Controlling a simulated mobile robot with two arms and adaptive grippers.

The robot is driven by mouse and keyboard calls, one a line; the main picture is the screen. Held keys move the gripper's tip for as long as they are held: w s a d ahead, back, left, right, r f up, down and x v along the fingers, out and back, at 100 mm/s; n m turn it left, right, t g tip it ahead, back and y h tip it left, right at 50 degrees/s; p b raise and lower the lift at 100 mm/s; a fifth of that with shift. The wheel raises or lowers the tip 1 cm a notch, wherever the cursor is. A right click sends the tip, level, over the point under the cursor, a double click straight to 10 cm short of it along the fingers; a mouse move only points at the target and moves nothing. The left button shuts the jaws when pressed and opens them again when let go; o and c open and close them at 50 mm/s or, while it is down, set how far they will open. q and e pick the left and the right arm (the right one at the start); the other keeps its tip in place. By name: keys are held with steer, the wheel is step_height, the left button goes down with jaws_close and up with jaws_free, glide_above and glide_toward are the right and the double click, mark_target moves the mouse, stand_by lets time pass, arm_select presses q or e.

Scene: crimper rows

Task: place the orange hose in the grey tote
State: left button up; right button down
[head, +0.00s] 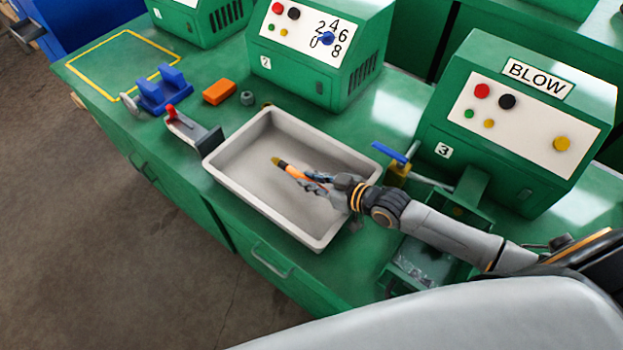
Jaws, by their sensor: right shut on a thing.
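The orange hose (292,170) has a dark band and a brass-coloured end pointing up and left. My right gripper (313,180) is shut on the hose, and its fingers hide part of it. The grey tote (236,193) is an open shallow tray on the green bench. The hose and gripper show over the inside of the tote; I cannot tell whether the hose touches its floor. The rest of the tote looks empty. My left gripper is not in view.
The green BLOW machine (515,120) and a blue-handled valve (395,165) stand to the right.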

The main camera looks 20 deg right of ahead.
steer(key=shift+f, duration=0.5)
steer(key=c, duration=1.3)
jaws_free()
steer(key=shift+f, duration=0.1)
steer(key=shift+r, duration=0.5)
steer(key=v, duration=0.6)
steer(key=shift+s+d+r, duration=0.15)
steer(key=shift+s+r, duration=0.05)
steer(key=shift+s+d+r, duration=0.25)
steer(key=shift+s+r, duration=0.05)
steer(key=shift+s, duration=0.1)
